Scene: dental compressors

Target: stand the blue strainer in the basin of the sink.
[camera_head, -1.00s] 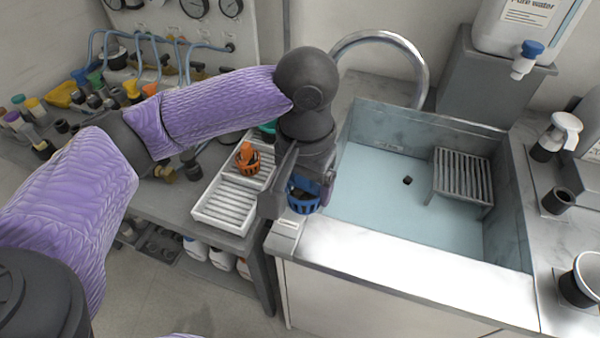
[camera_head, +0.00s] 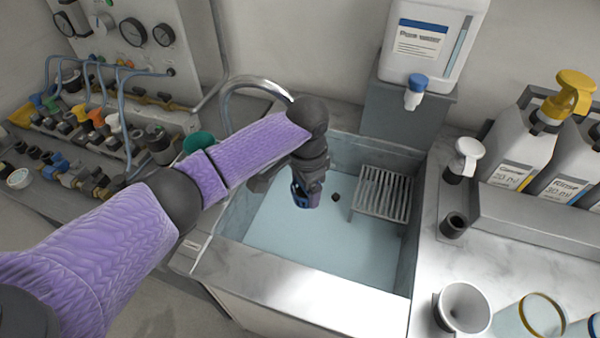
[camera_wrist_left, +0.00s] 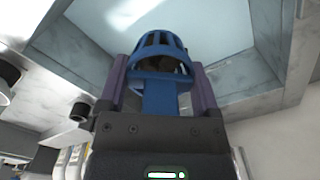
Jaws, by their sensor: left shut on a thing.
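My left gripper (camera_head: 305,190) is over the basin of the sink (camera_head: 285,235) in the head view, pointing down. It is shut on the blue strainer (camera_head: 301,196), which is mostly hidden by the gripper there. In the left wrist view the blue strainer (camera_wrist_left: 160,52) shows its slotted basket beyond the fingertips, with its flat blue stem between the two fingers (camera_wrist_left: 160,95). The strainer appears to be held above the basin floor; its exact height is hard to tell. My right gripper is not in view.
A slatted grey rack (camera_head: 382,193) stands in the basin's right part, near a dark drain hole (camera_head: 335,197). A curved faucet (camera_head: 250,85) rises behind the left side. The water container (camera_head: 430,45) stands behind. Bottles (camera_head: 515,150) and cups line the right counter. The basin's front area is clear.

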